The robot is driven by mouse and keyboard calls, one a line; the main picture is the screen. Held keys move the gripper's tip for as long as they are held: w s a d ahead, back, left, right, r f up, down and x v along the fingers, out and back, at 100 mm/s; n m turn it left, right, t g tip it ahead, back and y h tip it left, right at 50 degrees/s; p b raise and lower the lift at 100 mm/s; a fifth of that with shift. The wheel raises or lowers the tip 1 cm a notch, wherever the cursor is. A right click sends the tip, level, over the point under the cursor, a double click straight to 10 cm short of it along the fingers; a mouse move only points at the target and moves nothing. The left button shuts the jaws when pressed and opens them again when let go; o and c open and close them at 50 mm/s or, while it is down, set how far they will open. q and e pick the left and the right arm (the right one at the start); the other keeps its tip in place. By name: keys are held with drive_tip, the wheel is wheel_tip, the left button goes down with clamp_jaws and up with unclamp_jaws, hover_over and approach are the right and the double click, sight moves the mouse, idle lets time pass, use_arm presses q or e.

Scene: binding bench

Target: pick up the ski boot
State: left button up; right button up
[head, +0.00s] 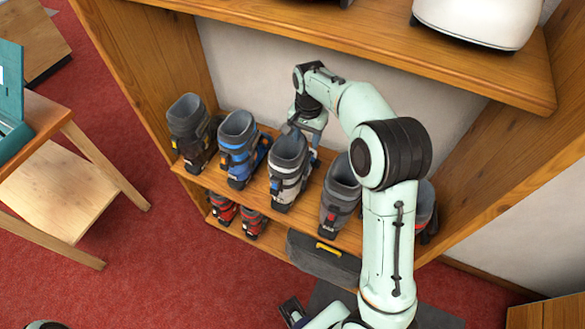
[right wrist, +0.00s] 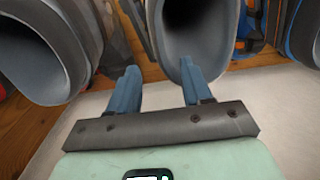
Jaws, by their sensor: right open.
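Several ski boots stand upright in a row on the wooden shelf. A white and grey boot (head: 288,172) stands in the middle of the row in the head view. My right gripper (head: 309,133) is open and empty at its back right side, partly hidden behind it. In the right wrist view, the open blue fingers (right wrist: 162,88) point at a grey boot cuff (right wrist: 200,35). The right finger overlaps the cuff's near rim, and the left finger is beside it. I cannot tell whether either touches.
A blue boot (head: 238,150) and a dark boot (head: 190,130) stand to the left, a grey boot (head: 340,195) to the right. Red boots (head: 223,208) and a grey case (head: 322,257) are lower down. A shelf board (head: 400,50) hangs above. Red carpet lies in front.

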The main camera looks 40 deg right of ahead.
sight(305, 144)
wheel_tip(305, 144, down, 5)
drive_tip(key=shift+a+r, duration=0.1)
drive_tip(key=shift+a, duration=0.05)
clamp_jaws()
idle(1.4)
drive_tip(key=shift+r, duration=0.15)
